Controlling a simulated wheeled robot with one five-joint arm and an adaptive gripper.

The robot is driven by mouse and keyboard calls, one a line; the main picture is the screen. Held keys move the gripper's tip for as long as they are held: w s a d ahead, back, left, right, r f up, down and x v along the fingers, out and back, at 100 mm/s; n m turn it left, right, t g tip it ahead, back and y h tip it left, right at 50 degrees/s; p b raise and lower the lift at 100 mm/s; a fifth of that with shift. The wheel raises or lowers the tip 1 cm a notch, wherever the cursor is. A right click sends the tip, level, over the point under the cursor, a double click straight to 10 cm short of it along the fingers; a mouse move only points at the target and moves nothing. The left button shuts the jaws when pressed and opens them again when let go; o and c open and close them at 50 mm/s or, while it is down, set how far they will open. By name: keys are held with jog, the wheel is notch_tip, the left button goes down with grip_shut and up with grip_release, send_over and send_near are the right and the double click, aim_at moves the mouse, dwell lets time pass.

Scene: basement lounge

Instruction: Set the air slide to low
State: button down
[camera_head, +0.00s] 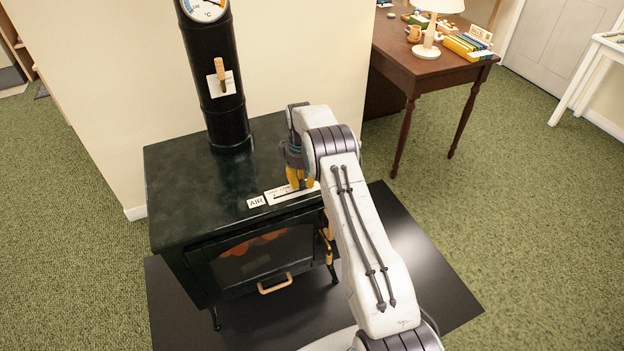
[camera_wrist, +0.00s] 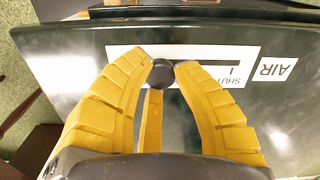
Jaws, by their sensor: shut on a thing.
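The air slide's white plate (camera_head: 279,197) lies on the top front edge of the black stove, beside a white AIR label (camera_head: 256,202). In the wrist view the plate (camera_wrist: 125,53) and the AIR label (camera_wrist: 275,69) appear upside down. SHUT is printed at the plate's end nearest the label, and a dark slot runs from there toward the knob. My gripper (camera_head: 301,187) points down over the plate's right part. Its yellow fingers are shut on the dark round knob (camera_wrist: 162,74). The plate's other markings are hidden or too small to read.
The stove (camera_head: 185,190) has a flue pipe (camera_head: 213,105) with a wooden-handled control (camera_head: 220,77) and a dial (camera_head: 204,8). Its glazed door has a wooden handle (camera_head: 275,284). A brown desk (camera_head: 420,62) with a lamp stands at the back right. Green carpet is clear at right.

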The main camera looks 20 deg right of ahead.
aim_at(288, 195)
jog(key=a, duration=0.4)
jog(key=shift+s+a+f+b, duration=0.25)
jog(key=shift+a+f+b, duration=0.05)
jog(key=shift+a, duration=0.1)
jog(key=c, duration=1.3)
grip_release()
jog(key=o, duration=0.4)
jog(key=shift+r, duration=0.1)
jog(key=shift+w, duration=0.1)
jog(key=shift+r, duration=0.15)
jog(key=shift+r, duration=0.25)
notch_tip(288, 195, up, 11)
jog(key=shift+r, duration=0.2)
